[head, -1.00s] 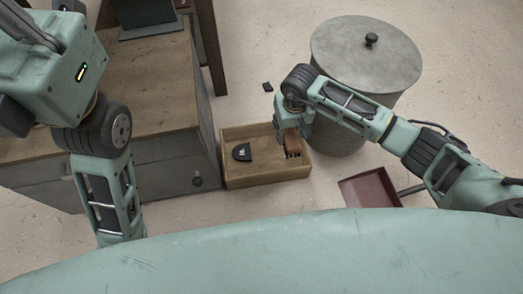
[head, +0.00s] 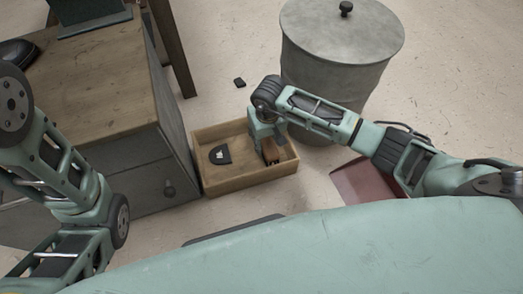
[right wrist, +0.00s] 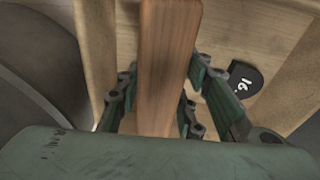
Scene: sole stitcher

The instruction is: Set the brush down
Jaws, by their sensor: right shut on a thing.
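The brush shows as a brown wooden handle (right wrist: 168,60) running up the middle of the right wrist view. My right gripper (head: 268,142) is shut on it, with fingers on both sides of the wood. In the head view the brush (head: 271,154) is at the right end of an open wooden box (head: 240,183) on the floor. I cannot tell whether the brush touches the box floor. My left arm shows at the left, but its gripper is out of view.
A dark half-round piece with a white mark (head: 220,155) lies in the box's left part. A grey lidded bin (head: 335,70) stands behind on the right, and a wooden-topped cabinet (head: 90,95) at left. A reddish pan (head: 352,180) and small dark block (head: 239,82) lie on the floor.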

